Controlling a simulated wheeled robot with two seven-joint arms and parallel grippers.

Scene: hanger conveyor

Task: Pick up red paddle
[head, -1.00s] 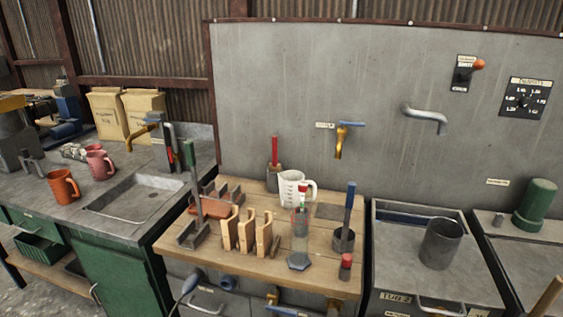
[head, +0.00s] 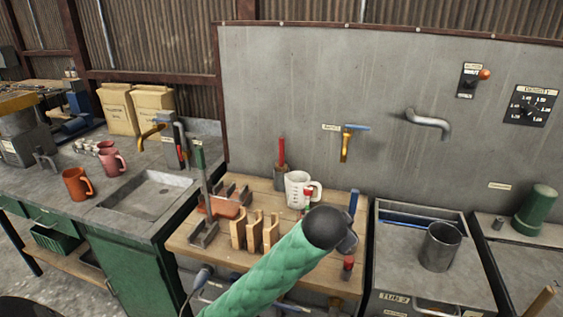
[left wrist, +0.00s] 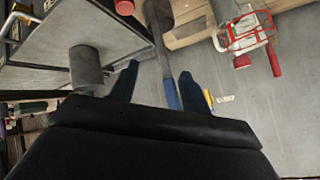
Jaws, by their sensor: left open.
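A red upright handle (head: 281,151), which I take to be the red paddle, stands in a grey holder at the back of the wooden bench, near the wall. A red stick (left wrist: 274,60) in the left wrist view looks like the same thing. My green-sleeved left arm (head: 268,275) reaches over the front of the bench. My left gripper (left wrist: 160,68) is open, with dark fingers. A blue-ended tool (left wrist: 172,95) appears between them in that view; I cannot tell how far beyond it is. The head view does not show the fingers clearly. My right gripper is out of view.
A white jug (head: 298,188) stands beside the red handle. Wooden slotted blocks (head: 254,232) and a metal rack (head: 205,232) occupy the bench's left part. A blue handle (head: 353,203) rises at its right. A yellow tap (head: 346,147) projects from the wall.

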